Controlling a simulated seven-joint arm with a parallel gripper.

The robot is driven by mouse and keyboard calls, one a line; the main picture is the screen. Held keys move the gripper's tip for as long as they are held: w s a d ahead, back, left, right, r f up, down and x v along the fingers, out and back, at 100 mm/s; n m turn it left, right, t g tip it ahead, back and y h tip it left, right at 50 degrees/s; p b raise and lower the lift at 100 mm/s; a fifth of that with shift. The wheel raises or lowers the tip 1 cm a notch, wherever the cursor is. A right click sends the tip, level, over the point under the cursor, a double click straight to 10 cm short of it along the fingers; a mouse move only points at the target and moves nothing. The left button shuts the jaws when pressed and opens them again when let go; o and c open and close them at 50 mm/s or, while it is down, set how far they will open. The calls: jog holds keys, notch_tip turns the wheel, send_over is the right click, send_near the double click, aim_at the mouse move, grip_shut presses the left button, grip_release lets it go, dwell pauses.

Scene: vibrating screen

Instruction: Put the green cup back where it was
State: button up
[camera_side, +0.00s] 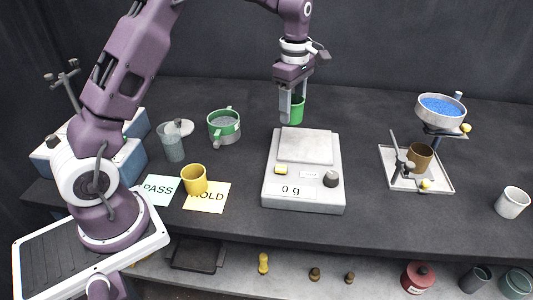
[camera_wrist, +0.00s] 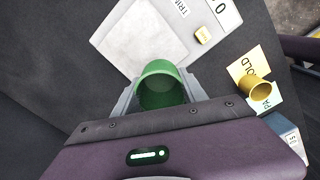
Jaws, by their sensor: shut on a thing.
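The green cup (camera_side: 297,110) is between the fingers of my gripper (camera_side: 291,106), behind the scale in the side view. In the wrist view the green cup (camera_wrist: 160,86) sits between both fingers of my gripper (camera_wrist: 163,98), which is shut on it. Its open top faces the wrist camera and its inside looks dark and green. I cannot tell whether its base touches the table or hangs just above it.
The scale (camera_side: 303,185) reads 0 g, its plate bare. A green-banded sieve (camera_side: 224,127) and grey container (camera_side: 171,143) stand left. A brown cup (camera_side: 420,157) is under the blue-filled bowl (camera_side: 441,108); a white cup (camera_side: 512,203) stands far right.

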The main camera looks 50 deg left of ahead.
send_over(242, 179)
notch_tip(242, 179, down, 4)
notch_tip(242, 179, down, 10)
jog(key=shift+s+r, duration=0.1)
jog(key=shift+s, duration=0.05)
jog(key=o, duration=1.4)
jog(key=shift+o, duration=0.2)
